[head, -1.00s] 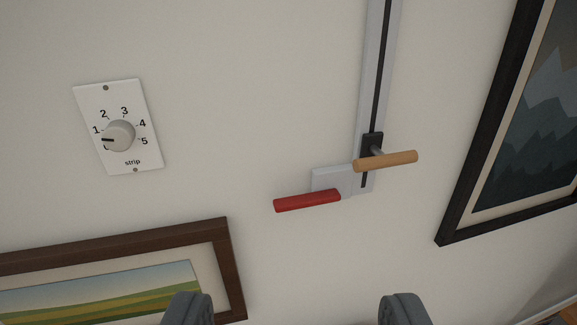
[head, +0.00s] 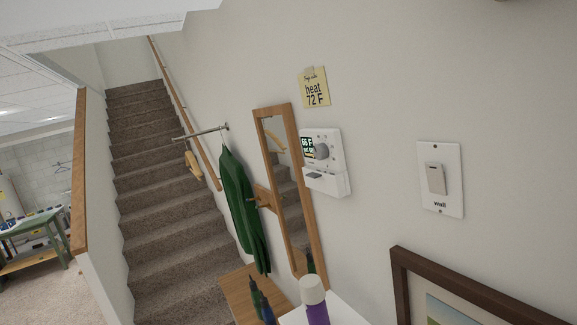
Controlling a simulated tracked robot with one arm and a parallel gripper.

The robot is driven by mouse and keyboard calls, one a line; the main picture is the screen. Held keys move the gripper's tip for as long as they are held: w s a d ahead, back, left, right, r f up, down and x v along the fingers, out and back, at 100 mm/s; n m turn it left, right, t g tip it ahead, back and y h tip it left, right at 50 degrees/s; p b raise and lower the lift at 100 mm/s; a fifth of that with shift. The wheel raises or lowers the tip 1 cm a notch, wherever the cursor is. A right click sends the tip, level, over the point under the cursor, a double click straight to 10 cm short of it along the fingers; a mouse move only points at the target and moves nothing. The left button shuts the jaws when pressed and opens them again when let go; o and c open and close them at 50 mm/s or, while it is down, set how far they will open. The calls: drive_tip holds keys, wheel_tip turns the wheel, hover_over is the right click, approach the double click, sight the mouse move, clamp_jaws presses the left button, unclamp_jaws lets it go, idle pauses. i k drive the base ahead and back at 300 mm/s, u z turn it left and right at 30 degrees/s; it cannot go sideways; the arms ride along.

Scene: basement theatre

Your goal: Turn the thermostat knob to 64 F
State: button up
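The thermostat (head: 333,136) is a white box on the wall, right of the mirror in the head view. Its small dark display (head: 308,147) shows green text that looks like 66 F, with a smaller line below too small to read. A round grey knob (head: 321,151) sits right of the display. A lower white part with a dark slot juts out below. My gripper is not in view, and nothing touches the knob.
A yellow note (head: 314,88) reading "heat 72 F" hangs above the thermostat. A "wall" switch (head: 436,180) and picture frame (head: 480,292) are right. A mirror (head: 262,150), green garment (head: 238,195) and carpeted stairs (head: 160,180) are left. A white-capped purple bottle (head: 316,312) stands below.

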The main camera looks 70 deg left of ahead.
sight(320, 150)
drive_tip(key=u, duration=1.55)
drive_tip(key=k, duration=1.75)
drive_tip(key=u, duration=0.3)
drive_tip(key=i, duration=2)
drive_tip(key=z, duration=0.5)
